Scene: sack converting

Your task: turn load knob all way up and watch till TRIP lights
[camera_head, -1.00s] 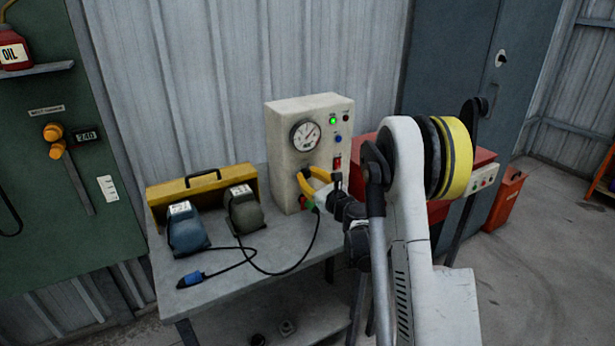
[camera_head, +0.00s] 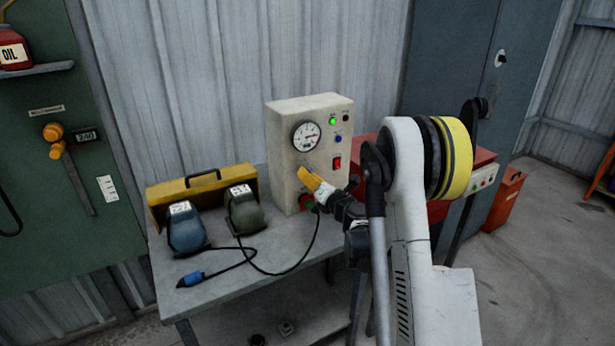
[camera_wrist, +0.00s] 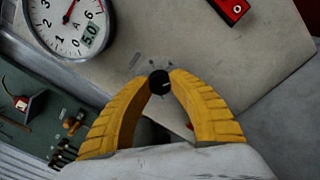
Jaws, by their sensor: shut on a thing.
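The cream test box (camera_head: 283,150) stands on the bench against the wall. Its round gauge (camera_head: 306,136) also shows in the wrist view (camera_wrist: 66,25), tilted, with a red needle and a small display reading 5.0. The black load knob (camera_wrist: 159,82) sits between the yellow fingertips of my gripper (camera_wrist: 159,78), which is shut on it. In the head view my gripper (camera_head: 304,176) is at the box front and hides the knob. A green lamp (camera_head: 333,121) is lit on the box. A small lamp (camera_head: 346,118) beside it looks dark; its label is unreadable.
A red rocker switch (camera_head: 337,162) and a blue button (camera_head: 338,139) are near my gripper.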

